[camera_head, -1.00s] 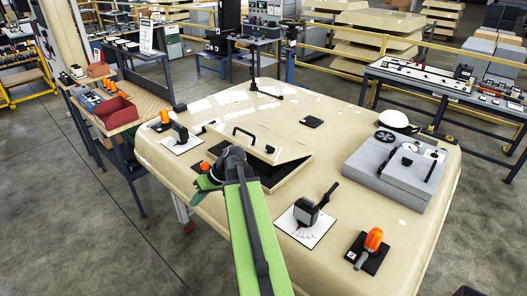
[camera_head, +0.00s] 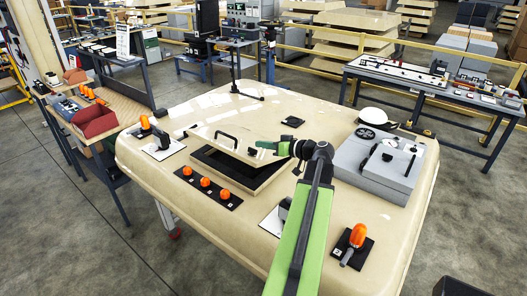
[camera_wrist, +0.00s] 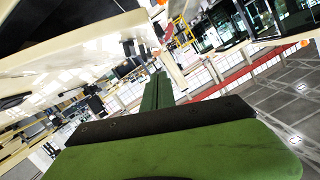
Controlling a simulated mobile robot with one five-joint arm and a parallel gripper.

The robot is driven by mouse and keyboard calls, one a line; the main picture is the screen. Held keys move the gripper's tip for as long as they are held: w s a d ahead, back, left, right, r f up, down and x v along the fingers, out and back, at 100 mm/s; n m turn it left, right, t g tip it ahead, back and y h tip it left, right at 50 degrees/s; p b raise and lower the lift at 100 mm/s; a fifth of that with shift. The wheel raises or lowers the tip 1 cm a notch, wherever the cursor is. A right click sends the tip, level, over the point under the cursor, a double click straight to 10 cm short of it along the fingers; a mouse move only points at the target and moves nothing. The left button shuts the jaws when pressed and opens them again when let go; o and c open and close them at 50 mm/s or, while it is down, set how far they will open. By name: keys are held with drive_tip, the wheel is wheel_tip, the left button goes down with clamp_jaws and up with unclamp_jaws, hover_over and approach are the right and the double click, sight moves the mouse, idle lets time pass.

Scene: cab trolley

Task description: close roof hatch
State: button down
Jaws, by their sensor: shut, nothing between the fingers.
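The roof hatch lid (camera_head: 235,136) is a cream panel with a black handle (camera_head: 226,140). It stands tilted partly open on the cream cab roof (camera_head: 330,106), above the dark hatch opening (camera_head: 215,163). My gripper (camera_head: 262,146) is shut and empty at the lid's right edge. I cannot tell whether it touches the lid. In the wrist view, the green fingers of my gripper (camera_wrist: 157,92) point away, with a cream panel edge (camera_wrist: 75,55) at upper left, probably the lid.
Three orange lamps (camera_head: 205,183) sit on a black strip before the hatch. A grey box (camera_head: 352,158) is right of my arm, and another orange lamp (camera_head: 357,235) is near the front edge. A switch on a white plate (camera_head: 272,222) is partly hidden by my arm.

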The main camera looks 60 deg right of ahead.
drive_tip(key=b, duration=0.1)
hover_over(247, 163)
drive_tip(key=d, duration=0.3)
drive_tip(key=shift+w+d+f, duration=0.1)
drive_tip(key=shift+w+f, duration=0.05)
drive_tip(key=shift+f, duration=0.25)
drive_tip(key=shift+w+d+f, duration=0.1)
drive_tip(key=shift+f, duration=0.3)
drive_tip(key=f+b, duration=0.1)
drive_tip(key=a+f+b, duration=0.1)
drive_tip(key=f+b, duration=0.1)
drive_tip(key=shift+s, duration=0.15)
drive_tip(key=shift+a+f+b, duration=0.25)
drive_tip(key=shift+b, duration=0.1)
drive_tip(key=f+b, duration=0.1)
drive_tip(key=a+f+b, duration=0.1)
drive_tip(key=f+b, duration=0.2)
drive_tip(key=shift+a+f, duration=0.15)
drive_tip(key=shift+a, duration=0.1)
drive_tip(key=shift+r, duration=0.2)
